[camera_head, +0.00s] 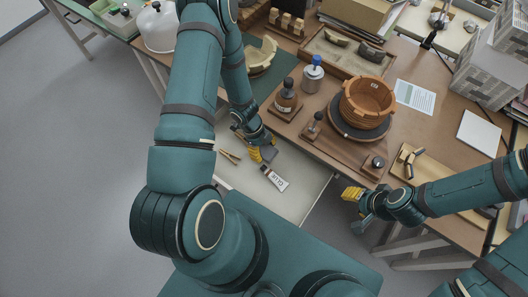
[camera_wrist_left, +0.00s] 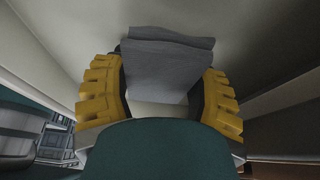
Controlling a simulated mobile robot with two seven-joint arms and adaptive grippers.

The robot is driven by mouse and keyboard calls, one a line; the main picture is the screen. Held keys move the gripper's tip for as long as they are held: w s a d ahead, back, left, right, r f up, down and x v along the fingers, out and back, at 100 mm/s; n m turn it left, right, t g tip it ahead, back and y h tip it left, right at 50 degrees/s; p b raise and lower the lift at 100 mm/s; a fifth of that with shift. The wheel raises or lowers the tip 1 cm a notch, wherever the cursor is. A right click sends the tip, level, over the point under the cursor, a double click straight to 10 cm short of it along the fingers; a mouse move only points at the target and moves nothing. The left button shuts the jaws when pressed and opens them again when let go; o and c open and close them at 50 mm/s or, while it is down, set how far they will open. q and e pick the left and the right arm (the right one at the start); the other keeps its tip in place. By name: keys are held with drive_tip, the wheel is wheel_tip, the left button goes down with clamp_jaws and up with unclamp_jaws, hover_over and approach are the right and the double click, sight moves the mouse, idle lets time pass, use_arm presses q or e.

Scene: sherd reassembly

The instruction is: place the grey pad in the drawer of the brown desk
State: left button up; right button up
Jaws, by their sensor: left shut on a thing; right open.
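The brown desk (camera_head: 408,142) has its pale drawer (camera_head: 304,183) pulled open at the front. My left gripper (camera_head: 262,152) is down over the left part of the drawer. It is shut on the grey pad (camera_head: 269,154), which shows beside the yellow fingers. In the left wrist view the grey pad (camera_wrist_left: 168,72) stands between the two yellow fingers, with pale drawer surfaces around it. I cannot tell whether it touches the drawer floor. My right gripper (camera_head: 354,194) is open and empty, to the right of the drawer.
A labelled tube (camera_head: 275,180) and thin wooden sticks (camera_head: 229,156) lie in the drawer. Its right part is bare. On the desk above stand a brown bottle (camera_head: 286,97), a stamp-like tool (camera_head: 314,124) and a reassembled pot (camera_head: 368,99) on a dark round stand.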

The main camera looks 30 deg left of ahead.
sight(264, 154)
use_arm(q)
wheel_tip(264, 154, down, 3)
drive_tip(key=shift+f+b, duration=0.2)
drive_tip(key=shift+b, duration=0.25)
drive_tip(key=shift+r, duration=0.1)
drive_tip(key=o, duration=1.2)
drive_tip(key=shift+r, duration=0.15)
drive_tip(key=a, duration=0.4)
drive_tip(key=a+p, duration=0.1)
drive_tip(key=a, duration=0.7)
drive_tip(key=shift+w+a+r+p, duration=0.2)
drive_tip(key=shift+w+r+p, duration=0.1)
drive_tip(key=shift+w+r, duration=0.1)
drive_tip(key=shift+s, duration=0.1)
